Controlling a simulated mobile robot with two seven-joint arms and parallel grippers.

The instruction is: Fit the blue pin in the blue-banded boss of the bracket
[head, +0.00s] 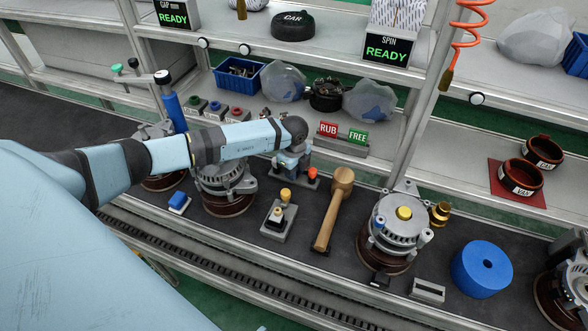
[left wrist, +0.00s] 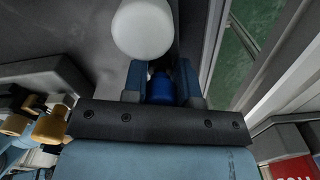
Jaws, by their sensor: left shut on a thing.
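My left gripper (head: 289,172) points down over the bench, between the arm-hidden alternator and the mallet. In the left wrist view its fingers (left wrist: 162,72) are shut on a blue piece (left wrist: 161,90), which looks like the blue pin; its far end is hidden. A white rounded piece (left wrist: 143,28) shows just beyond the fingertips; I cannot tell whether it touches the held piece. I cannot tell which boss is blue-banded. My right gripper is not visible.
A wooden mallet (head: 333,210) lies between the gripper and the bracket. A blue roll (head: 481,269) stands at the right. RUB and FREE signs (head: 343,134) and shelf posts stand behind.

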